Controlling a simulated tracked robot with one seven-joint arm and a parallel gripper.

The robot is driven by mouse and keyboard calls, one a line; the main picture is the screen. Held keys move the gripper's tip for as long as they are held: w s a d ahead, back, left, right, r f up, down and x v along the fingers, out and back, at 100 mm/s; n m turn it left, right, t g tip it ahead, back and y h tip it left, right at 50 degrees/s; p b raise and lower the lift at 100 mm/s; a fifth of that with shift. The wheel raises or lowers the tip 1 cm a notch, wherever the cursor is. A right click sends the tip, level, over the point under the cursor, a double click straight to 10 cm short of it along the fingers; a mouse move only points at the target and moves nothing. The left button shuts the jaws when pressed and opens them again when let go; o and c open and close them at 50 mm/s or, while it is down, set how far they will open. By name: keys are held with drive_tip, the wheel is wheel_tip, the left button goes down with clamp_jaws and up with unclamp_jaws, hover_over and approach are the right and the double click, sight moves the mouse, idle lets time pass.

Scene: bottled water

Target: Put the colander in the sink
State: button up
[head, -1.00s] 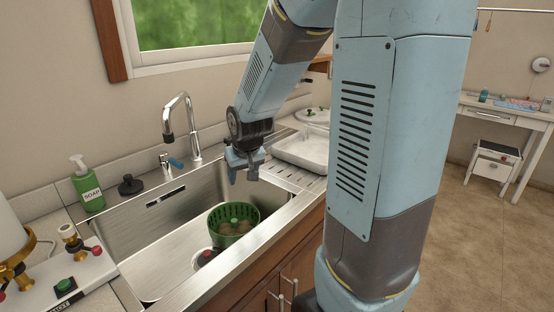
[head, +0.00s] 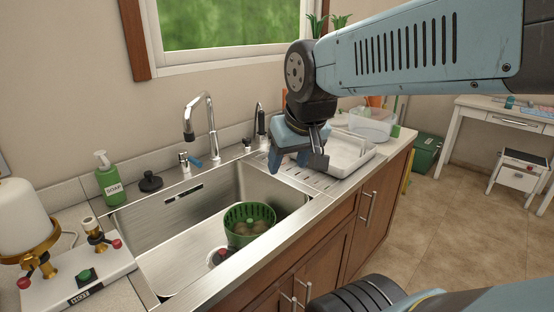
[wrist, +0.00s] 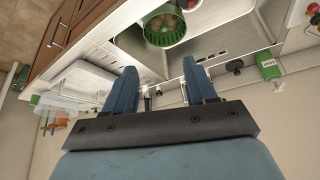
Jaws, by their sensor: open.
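The green colander (head: 250,222) stands upright in the right part of the steel sink (head: 160,242). Several round brownish items lie inside it. It also shows in the wrist view (wrist: 163,27), at the top, beyond my fingertips. My gripper (head: 297,163) is open and empty. It hangs above the drainboard at the sink's right end, up and to the right of the colander and apart from it. In the wrist view both blue fingers (wrist: 157,82) are spread with nothing between them.
The faucet (head: 201,130) rises behind the sink. A soap bottle (head: 110,180) and a dark stopper (head: 150,181) stand at the back left. A burner device (head: 78,275) is at the left. A white tray (head: 352,168) and a clear tub (head: 371,123) are on the right counter.

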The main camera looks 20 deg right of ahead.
drive_tip(key=shift+s+d+r, duration=0.1)
drive_tip(key=shift+s+r, duration=0.1)
drive_tip(key=shift+s, duration=0.5)
drive_tip(key=shift+s+r, duration=0.2)
drive_tip(key=shift+s, duration=0.5)
